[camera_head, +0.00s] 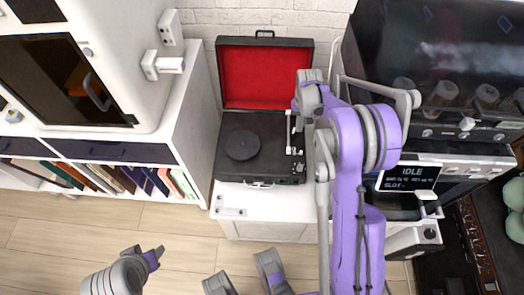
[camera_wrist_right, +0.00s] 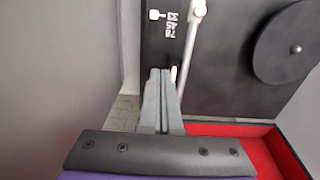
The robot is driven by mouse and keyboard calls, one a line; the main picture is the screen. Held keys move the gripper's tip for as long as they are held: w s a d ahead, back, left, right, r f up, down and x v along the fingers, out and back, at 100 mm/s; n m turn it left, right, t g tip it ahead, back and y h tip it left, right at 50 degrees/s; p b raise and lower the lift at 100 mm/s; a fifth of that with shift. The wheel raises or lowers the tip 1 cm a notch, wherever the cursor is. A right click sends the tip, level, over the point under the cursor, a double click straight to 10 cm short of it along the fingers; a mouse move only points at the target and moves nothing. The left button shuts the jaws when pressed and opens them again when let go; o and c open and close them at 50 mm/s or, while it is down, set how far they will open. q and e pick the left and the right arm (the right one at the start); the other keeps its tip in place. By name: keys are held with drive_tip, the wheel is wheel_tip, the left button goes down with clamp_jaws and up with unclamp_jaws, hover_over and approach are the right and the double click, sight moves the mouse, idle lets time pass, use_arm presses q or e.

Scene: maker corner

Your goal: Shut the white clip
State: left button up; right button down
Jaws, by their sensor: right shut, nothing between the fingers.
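The record player (camera_head: 232,165) stands on a white cabinet with its red-lined lid (camera_head: 262,75) up. Its white tonearm (camera_head: 289,132) lies along the right side of the deck, apart from the platter; it also shows in the right wrist view (camera_wrist_right: 189,45). A small white part (camera_wrist_right: 174,73), probably the clip, shows beside the tonearm, partly hidden by my right fingertips. I cannot tell whether it is open or shut. My right gripper (camera_wrist_right: 160,75) is shut and empty, close to this part; contact cannot be told.
The upright lid (camera_wrist_right: 262,148) is close beside my right gripper. A machine with a display reading IDLE (camera_head: 405,180) stands to the right. A white cabinet (camera_head: 130,75) and bookshelf (camera_head: 130,180) are at the left. Parts of my own body show at the bottom.

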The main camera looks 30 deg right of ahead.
drive_tip(key=shift+f+b, duration=0.5)
drive_tip(key=shift+f, duration=0.35)
